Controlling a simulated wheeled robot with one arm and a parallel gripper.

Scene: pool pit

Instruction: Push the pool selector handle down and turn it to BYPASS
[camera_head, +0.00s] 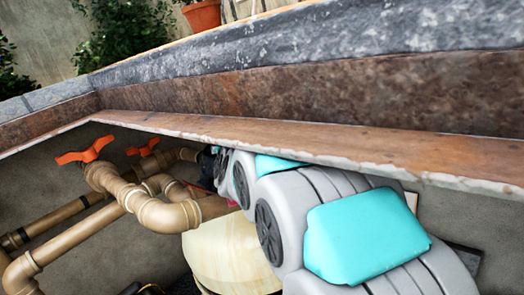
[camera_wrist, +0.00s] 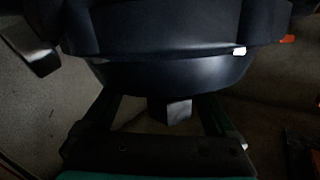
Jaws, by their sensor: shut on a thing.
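In the wrist view a large dark, rounded body (camera_wrist: 165,72) fills the top middle, seemingly the selector valve's head; the picture is too dark to read any position label. A short dark block (camera_wrist: 176,108), which looks like part of the selector handle, juts out below it. My gripper (camera_wrist: 162,110) reaches up from the bottom, with a finger on each side of this block. It is shut on the handle, but the contact and the fingertips are lost in shadow under the rounded body. In the head view my arm hides the handle and gripper; a cream tank (camera_head: 228,255) shows below.
Tan pipes (camera_head: 140,205) with orange valve handles (camera_head: 85,152) (camera_head: 143,147) stand left of the tank. The pit's rusty brown rim (camera_head: 300,140) runs close above my arm. An orange part (camera_wrist: 287,39) shows at the wrist view's right edge. Plants and a pot (camera_head: 202,16) stand beyond.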

